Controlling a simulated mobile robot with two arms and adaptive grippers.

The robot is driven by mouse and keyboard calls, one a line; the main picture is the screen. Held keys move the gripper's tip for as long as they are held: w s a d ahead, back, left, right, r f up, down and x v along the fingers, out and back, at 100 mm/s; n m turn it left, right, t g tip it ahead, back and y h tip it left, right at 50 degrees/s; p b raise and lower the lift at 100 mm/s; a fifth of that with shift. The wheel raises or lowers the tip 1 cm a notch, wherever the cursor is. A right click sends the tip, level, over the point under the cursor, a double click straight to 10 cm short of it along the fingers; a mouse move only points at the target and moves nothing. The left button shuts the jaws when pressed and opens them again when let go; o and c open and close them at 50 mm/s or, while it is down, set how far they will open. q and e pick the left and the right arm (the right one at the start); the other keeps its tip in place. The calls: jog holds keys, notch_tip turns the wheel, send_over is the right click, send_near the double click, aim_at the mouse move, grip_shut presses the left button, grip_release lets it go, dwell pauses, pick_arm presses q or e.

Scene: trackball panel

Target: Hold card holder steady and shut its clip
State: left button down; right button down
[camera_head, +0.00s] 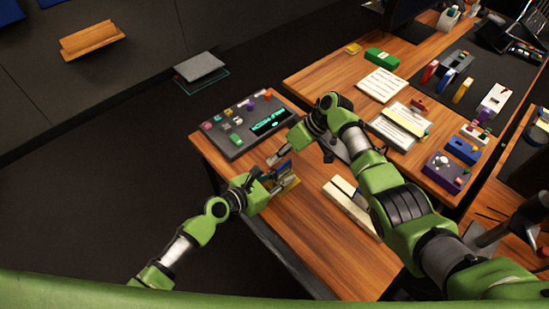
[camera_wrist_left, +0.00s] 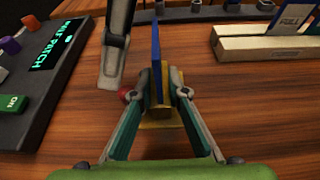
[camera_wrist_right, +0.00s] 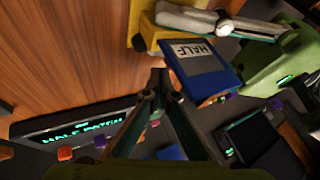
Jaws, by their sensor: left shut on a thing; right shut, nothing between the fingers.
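The card holder has a yellow base (camera_head: 291,184) and an upright blue card (camera_head: 283,167) near the left edge of the table. The right wrist view shows a white label reading HALF on the blue card (camera_wrist_right: 205,62). My left gripper (camera_head: 268,177) is shut on the holder, with one finger on each side in the left wrist view (camera_wrist_left: 162,88). My right gripper (camera_head: 274,160) is shut and empty beside the card. Its fingertips (camera_wrist_right: 158,76) look close to the card in the right wrist view. A small red part (camera_wrist_left: 124,93) shows beside the holder; I cannot make out the clip's state.
A dark panel (camera_head: 238,143) with colored buttons and a lit HALF PATCH display stands behind the holder. A cream slotted block (camera_head: 352,207) lies to the right, partly behind my right arm. Bare wood (camera_head: 300,232) lies in front of the holder.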

jog(key=shift+d, duration=0.1)
dwell(0.3)
jog(key=shift+d, duration=0.75)
jog(key=s+v, duration=0.1)
jog(key=v, duration=1.1)
jog(key=shift+w, duration=0.4)
pick_arm(q)
jog(key=c, duration=1.9)
grip_release()
